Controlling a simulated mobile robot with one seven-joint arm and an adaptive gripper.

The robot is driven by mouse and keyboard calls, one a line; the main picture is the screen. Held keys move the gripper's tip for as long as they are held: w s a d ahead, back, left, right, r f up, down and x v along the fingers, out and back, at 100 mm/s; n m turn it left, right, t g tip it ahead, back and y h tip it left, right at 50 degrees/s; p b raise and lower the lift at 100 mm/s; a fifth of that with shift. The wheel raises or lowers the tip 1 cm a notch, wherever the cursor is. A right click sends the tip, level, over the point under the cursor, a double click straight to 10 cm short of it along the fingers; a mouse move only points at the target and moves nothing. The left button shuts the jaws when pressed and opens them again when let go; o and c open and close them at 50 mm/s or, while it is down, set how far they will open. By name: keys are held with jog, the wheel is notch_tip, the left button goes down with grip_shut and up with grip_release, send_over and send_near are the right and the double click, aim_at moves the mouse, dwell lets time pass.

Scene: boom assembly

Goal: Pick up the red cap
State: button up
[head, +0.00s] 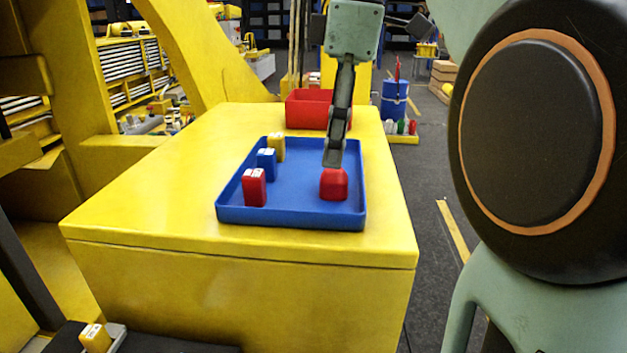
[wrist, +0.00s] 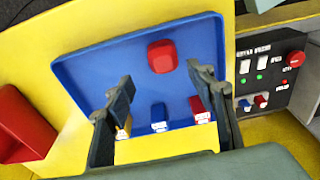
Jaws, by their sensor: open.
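The red cap (head: 333,186) sits in the right part of the blue tray (head: 290,219). My gripper (head: 332,160) points down, and its fingers overlap the cap's upper edge in the head view. In the wrist view my gripper (wrist: 160,79) is open and empty, with one finger on each side. There the red cap (wrist: 162,56) shows past the fingertips, sideways between them, and no contact is visible. The exact height of the fingertips above the cap is hard to tell.
Red (head: 254,188), blue (head: 267,164) and yellow (head: 277,147) blocks stand along the tray's left side. A red bin (head: 303,114) stands behind the tray on the yellow table (head: 150,205). The wrist view shows a control panel (wrist: 268,78) at right.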

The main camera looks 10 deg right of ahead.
aim_at(334, 170)
jog(key=f, duration=0.2)
jog(key=s+f, duration=0.1)
jog(key=f, duration=0.1)
jog(key=shift+f+b, duration=0.1)
jog(key=shift+b, duration=0.3)
jog(key=shift+w+a+f, duration=0.1)
jog(key=shift+w+f, duration=0.1)
jog(key=shift+f, duration=0.35)
jog(key=shift+c, duration=0.2)
jog(key=c, duration=1.2)
jog(key=shift+r, duration=0.1)
